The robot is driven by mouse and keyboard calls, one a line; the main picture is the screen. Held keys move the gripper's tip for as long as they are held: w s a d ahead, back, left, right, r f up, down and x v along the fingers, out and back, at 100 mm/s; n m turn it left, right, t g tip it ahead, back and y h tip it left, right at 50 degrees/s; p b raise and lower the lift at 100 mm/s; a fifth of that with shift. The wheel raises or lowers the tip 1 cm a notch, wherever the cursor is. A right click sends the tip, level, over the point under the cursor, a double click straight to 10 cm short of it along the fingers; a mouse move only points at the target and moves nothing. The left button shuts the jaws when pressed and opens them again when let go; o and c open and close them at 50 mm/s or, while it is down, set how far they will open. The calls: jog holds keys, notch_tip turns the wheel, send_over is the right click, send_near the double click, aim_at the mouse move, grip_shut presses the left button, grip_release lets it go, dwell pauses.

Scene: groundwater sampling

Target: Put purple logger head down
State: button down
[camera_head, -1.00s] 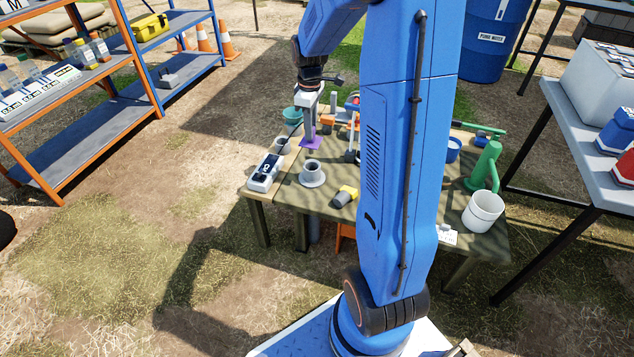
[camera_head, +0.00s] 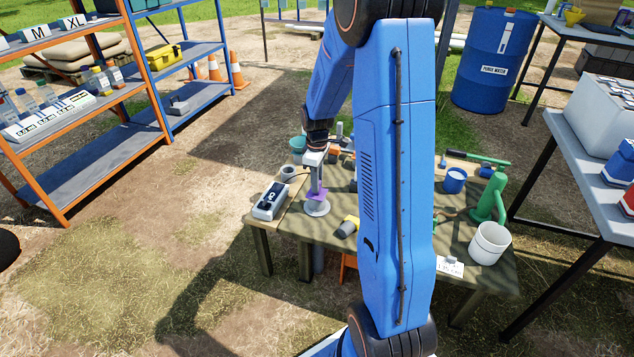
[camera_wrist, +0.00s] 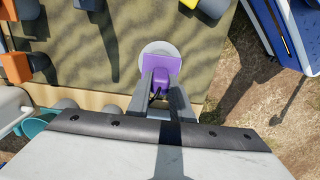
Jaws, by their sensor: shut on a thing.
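The purple logger head (camera_wrist: 158,70) is between the fingers of my gripper (camera_wrist: 158,98) in the wrist view. In the head view the purple logger head (camera_head: 316,194) is at or just above the top of a grey round flanged stand (camera_head: 317,208) on the table. In the wrist view the stand's pale round base (camera_wrist: 158,46) shows around and beneath the purple plate. My gripper (camera_head: 316,189) is shut on the logger head and points down. I cannot tell whether the head rests fully on the stand.
A white-and-dark handheld meter (camera_head: 270,200) lies left of the stand. A yellow-and-grey tool (camera_head: 348,227) lies to the right. A white bucket (camera_head: 489,243) and green jug-like item (camera_head: 489,197) stand on the table's right side. Orange-framed shelves (camera_head: 153,97) stand at left.

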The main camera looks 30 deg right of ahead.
jog(key=c, duration=1.6)
grip_release()
notch_tip(320, 180, up, 11)
jog(key=s+a+r+m+t, duration=0.1)
jog(key=s+a+r+m, duration=0.1)
jog(key=s+a+r, duration=0.4)
jog(key=s+a+r+m+t, duration=0.1)
jog(key=s+a+r+m, duration=0.1)
jog(key=s, duration=0.6)
jog(key=s+a+r+m+t, duration=0.1)
jog(key=s+a, duration=0.3)
jog(key=s, duration=0.4)
jog(key=s+a+r+m+t, duration=0.1)
jog(key=s+a+r+m, duration=0.1)
jog(key=s, duration=0.6)
jog(key=shift+s+a+r+m+t, duration=0.1)
jog(key=shift+a+r+m+t, duration=0.35)
jog(key=shift+a, duration=0.45)
jog(key=shift+r, duration=0.1)
